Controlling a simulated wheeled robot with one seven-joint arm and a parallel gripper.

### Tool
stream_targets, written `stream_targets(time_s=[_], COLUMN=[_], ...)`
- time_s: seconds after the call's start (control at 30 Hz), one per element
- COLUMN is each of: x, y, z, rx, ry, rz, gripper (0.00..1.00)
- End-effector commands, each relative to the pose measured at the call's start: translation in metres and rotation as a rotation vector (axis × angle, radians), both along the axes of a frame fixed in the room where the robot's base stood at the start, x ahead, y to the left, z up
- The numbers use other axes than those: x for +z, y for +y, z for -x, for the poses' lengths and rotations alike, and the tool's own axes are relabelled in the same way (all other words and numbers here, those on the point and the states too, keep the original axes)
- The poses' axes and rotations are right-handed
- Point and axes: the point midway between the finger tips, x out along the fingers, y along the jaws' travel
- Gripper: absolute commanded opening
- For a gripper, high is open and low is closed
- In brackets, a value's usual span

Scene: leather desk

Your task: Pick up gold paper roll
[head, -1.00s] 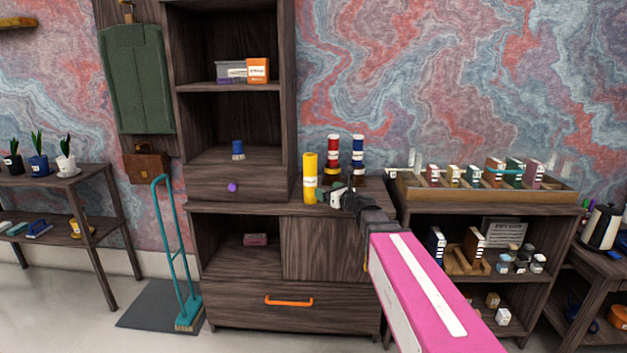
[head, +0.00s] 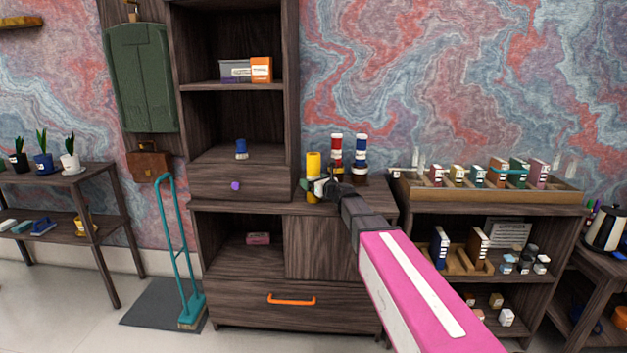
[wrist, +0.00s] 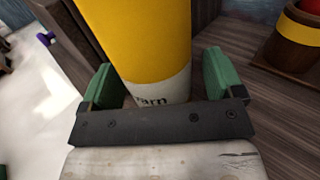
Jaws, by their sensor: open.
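The gold paper roll (head: 313,165) is a yellow upright cylinder on the wooden desk top, left of the two striped rolls. In the wrist view the gold roll (wrist: 140,45) stands large in front of me, with a white lower band bearing dark letters. My gripper (head: 321,187) is at the roll's lower part and hides some of it in the head view. In the wrist view my gripper (wrist: 158,88) is open, with one green finger on each side of the roll's base. I cannot tell whether either finger touches it.
A red striped roll (head: 335,152) and a blue striped roll (head: 360,150) stand close on the right. The shelf unit's side wall (head: 290,130) rises just left of the roll. A tray of small boxes (head: 480,192) is farther right.

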Motion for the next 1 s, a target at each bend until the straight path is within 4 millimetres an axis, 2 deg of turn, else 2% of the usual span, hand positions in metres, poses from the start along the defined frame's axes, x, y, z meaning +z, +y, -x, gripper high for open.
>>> stream_targets(time_s=[0.2, 0.27, 0.3, 0.4, 0.77, 1.0], x=[0.0, 0.0, 0.0, 0.0, 0.002, 0.019], y=[0.001, 0.001, 0.001, 0.001, 0.001, 0.001], z=[-0.001, -0.001, -0.001, -0.001, -0.001, -0.001], rx=[0.0, 0.0, 0.0, 0.0, 0.0, 0.0], ry=[0.0, 0.0, 0.0, 0.0, 0.0, -0.001], rz=[0.0, 0.0, 0.0, 0.0, 0.0, 0.0], gripper=[0.87, 0.71, 0.57, 0.28, 0.28, 0.28])
